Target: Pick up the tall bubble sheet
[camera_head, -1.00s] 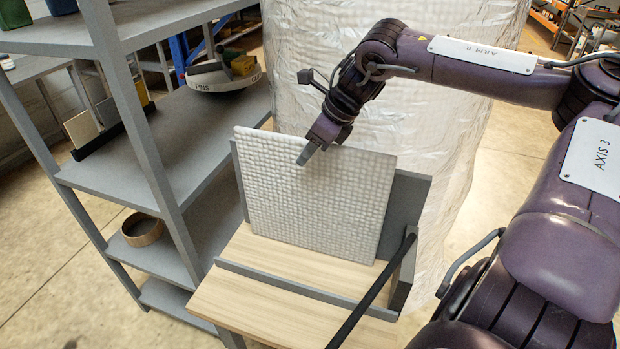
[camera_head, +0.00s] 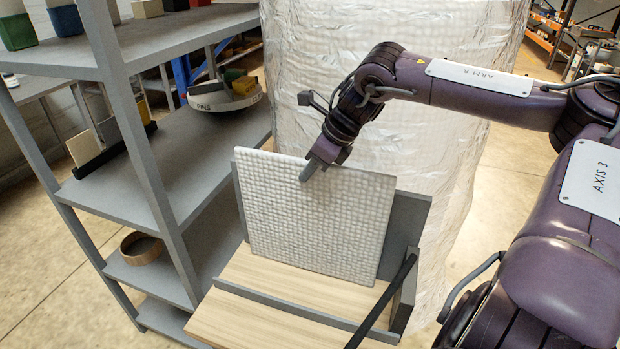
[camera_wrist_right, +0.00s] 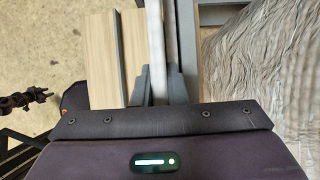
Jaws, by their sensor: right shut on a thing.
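The tall bubble sheet (camera_head: 315,222) is white and dimpled. It stands nearly upright, leaning slightly back, in a grey-backed stand with a pale wooden base (camera_head: 285,309). My right gripper (camera_head: 308,173) is at the middle of its top edge, with one finger in front of the sheet. In the right wrist view the sheet shows edge-on as a pale strip (camera_wrist_right: 156,40) running in between the fingers of my right gripper (camera_wrist_right: 160,85), which is shut on it. The finger behind the sheet is hidden in the head view. My left gripper is not in view.
A grey shelf unit (camera_head: 178,160) stands close on the left, holding a round bowl (camera_head: 142,249) and a round tray marked PINS (camera_head: 222,103). A large column wrapped in clear film (camera_head: 400,150) stands close behind the stand. A grey lip (camera_head: 290,303) crosses the base before the sheet.

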